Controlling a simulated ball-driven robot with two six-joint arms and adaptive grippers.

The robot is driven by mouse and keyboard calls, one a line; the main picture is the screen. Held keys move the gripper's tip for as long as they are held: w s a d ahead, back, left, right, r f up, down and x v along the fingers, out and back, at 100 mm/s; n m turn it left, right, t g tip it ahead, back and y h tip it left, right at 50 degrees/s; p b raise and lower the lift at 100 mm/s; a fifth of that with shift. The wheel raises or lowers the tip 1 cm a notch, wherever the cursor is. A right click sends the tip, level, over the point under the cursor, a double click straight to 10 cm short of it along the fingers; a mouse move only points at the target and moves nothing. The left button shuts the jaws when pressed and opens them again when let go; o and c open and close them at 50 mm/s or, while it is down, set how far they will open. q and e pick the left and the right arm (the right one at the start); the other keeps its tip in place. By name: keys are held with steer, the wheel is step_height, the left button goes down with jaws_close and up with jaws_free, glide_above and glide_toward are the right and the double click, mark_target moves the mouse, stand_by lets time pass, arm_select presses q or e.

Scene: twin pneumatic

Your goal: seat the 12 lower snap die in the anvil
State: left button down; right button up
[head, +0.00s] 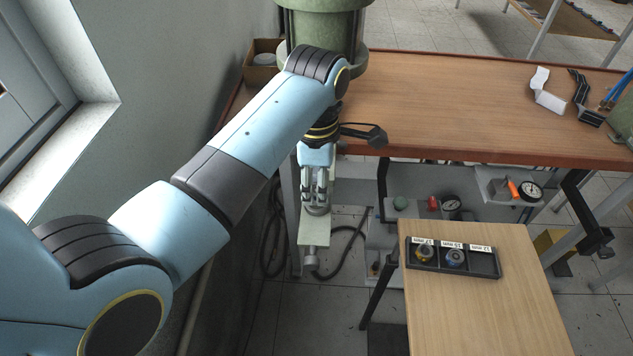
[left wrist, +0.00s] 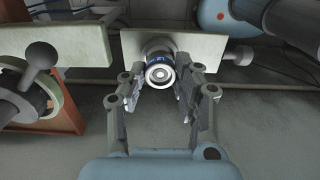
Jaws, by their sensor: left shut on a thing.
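My left gripper (head: 316,200) points down over the pale green anvil arm (head: 313,233) of the press. In the left wrist view its two fingers (left wrist: 158,92) are shut on the sides of a small round die (left wrist: 159,74) with a metal ring face and a blue band. The die is in front of the anvil plate (left wrist: 205,49). Whether it is seated or just held against the plate I cannot tell. In the head view the fingers hide the die. My right gripper is not in view.
A black tray (head: 453,268) on a small wooden table (head: 480,315) has slots labelled 17, 15 and 12 mm. The 17 and 15 slots hold dies; the 12 slot looks empty. The wooden bench (head: 450,105) edge is close to my left wrist.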

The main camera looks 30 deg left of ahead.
arm_select(q)
steer(key=shift+f, duration=0.35)
steer(key=shift+f+b, duration=0.45)
steer(key=shift+f, duration=0.3)
steer(key=c, duration=1.1)
jaws_free()
steer(key=shift+o, duration=1)
step_height(320, 180, up, 12)
